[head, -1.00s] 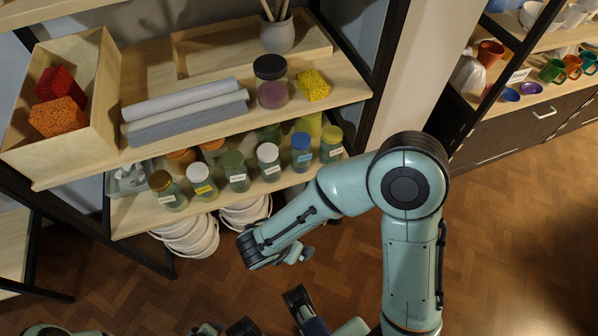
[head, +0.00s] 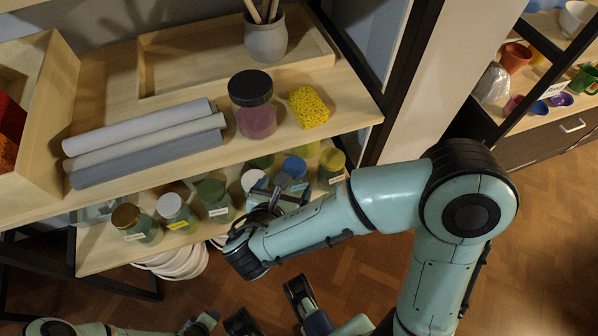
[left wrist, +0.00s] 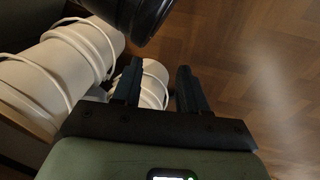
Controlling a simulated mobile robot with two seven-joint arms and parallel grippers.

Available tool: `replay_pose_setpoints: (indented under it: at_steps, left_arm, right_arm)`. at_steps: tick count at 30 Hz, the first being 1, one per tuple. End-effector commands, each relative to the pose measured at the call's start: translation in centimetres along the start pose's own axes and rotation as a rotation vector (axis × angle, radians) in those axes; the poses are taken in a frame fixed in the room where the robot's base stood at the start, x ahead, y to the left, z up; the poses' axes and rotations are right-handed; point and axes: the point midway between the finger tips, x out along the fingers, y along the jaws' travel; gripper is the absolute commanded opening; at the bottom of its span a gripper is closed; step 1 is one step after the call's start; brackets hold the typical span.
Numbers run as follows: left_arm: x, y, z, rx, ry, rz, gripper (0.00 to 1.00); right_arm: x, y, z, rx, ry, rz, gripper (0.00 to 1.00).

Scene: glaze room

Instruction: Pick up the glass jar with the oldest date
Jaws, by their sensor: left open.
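Several labelled glass jars stand in a row on the lower shelf in the head view: a brown-lidded jar (head: 147,230), a white-lidded jar (head: 172,207) with a yellow label, a green-lidded jar (head: 212,192), another white-lidded jar (head: 253,179), a blue-lidded jar (head: 295,167) and a yellow-lidded jar (head: 331,162). The label dates are too small to read. My right gripper (head: 287,190) is in front of the second white-lidded and blue-lidded jars, partly covering them; its jaw state is unclear. My left gripper (head: 269,306) is low over the floor, open and empty in the left wrist view (left wrist: 160,70).
The upper shelf (head: 200,165) overhangs the jars and holds grey rolls (head: 150,148), a dark-lidded jar (head: 255,108), a yellow sponge (head: 308,107) and a brush pot (head: 266,40). The parquet floor (head: 545,220) is clear at right.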

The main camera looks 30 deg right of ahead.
Motion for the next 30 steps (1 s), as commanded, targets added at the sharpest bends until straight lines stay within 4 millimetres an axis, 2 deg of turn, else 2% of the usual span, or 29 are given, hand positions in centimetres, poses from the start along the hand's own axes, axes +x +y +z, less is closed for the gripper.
replay_pose_setpoints:
  at_steps: [5,12,20,30]
  left_arm:
    - [0.7,-0.7,0.9,-0.007,-0.026,-0.012,0.43]
    - [2.1,-2.4,3.1,-0.024,-0.095,-0.042,0.43]
    - [2.6,-3.3,4.2,-0.033,-0.129,-0.059,0.43]
    - [3.9,-5.3,7.0,-0.058,-0.217,-0.098,0.43]
  right_arm:
    - [1.8,-0.1,-0.1,0.002,0.001,-0.005,0.93]
    - [6.4,-0.1,-0.1,0.001,0.001,-0.005,0.93]
    - [8.6,0.1,0.0,0.001,0.001,-0.002,0.93]
    - [13.1,0.5,0.3,0.000,0.001,-0.003,0.93]
